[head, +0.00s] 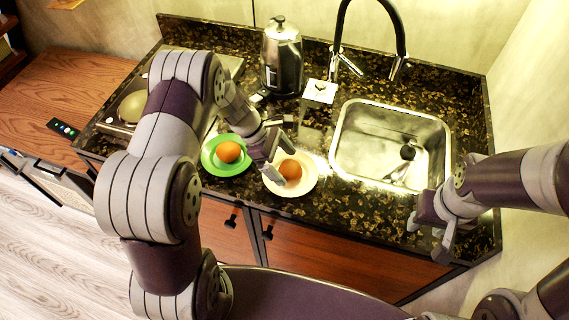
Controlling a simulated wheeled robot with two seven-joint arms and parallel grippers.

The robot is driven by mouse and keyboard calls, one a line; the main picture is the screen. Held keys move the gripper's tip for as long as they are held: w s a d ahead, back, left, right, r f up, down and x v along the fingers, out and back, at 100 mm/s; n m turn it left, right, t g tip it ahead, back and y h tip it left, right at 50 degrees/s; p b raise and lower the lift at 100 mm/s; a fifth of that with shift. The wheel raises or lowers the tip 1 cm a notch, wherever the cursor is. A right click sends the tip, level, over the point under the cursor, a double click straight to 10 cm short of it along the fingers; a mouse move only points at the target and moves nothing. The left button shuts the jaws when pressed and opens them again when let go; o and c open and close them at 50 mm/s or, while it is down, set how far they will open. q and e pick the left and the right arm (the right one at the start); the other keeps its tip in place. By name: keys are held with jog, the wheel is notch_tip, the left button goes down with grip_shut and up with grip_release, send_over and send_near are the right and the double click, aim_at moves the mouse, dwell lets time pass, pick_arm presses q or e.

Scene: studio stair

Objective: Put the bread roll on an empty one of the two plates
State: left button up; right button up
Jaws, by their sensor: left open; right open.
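A green plate (209,166) stands on the dark counter with a round orange-brown item (228,152) on it. A white plate (302,187) stands to its right with a similar round orange-brown item (291,169) on it. Both are small here, and I cannot tell which one is the bread roll. My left gripper (273,162) is open, just above the left side of the white plate, close beside its round item; I cannot tell whether they touch. My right gripper (427,230) is open and empty, over the counter's front right, before the sink.
A metal sink (432,127) with a black tap (400,42) is at the right. A steel kettle (282,60) stands at the back. A pale rounded object (132,106) lies at the left, partly behind my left arm. A wooden surface (72,85) adjoins the counter.

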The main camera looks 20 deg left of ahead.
pick_arm(q)
jog(key=b+v, duration=0.2)
jog(key=v, duration=0.8)
jog(key=w+r+n+t+y, duration=0.2)
jog(key=w+r+n+t, duration=0.2)
jog(key=n, duration=1)
jog(key=w+r+n+t+y, duration=0.25)
jog(key=r+n+t, duration=0.2)
jog(key=n, duration=0.95)
jog(key=s+d+f+n+g+y, duration=0.1)
jog(key=s+f+n+g, duration=0.2)
jog(key=s+n, duration=0.7)
jog(key=s+f+n+g+y, duration=0.1)
jog(key=s+f+n+g, duration=0.2)
jog(key=s+n, duration=0.8)
jog(key=n+g, duration=0.1)
jog(key=n, duration=0.3)
jog(key=shift+d+f+n, duration=0.2)
jog(key=shift+d+n, duration=0.15)
jog(key=shift+n, duration=0.05)
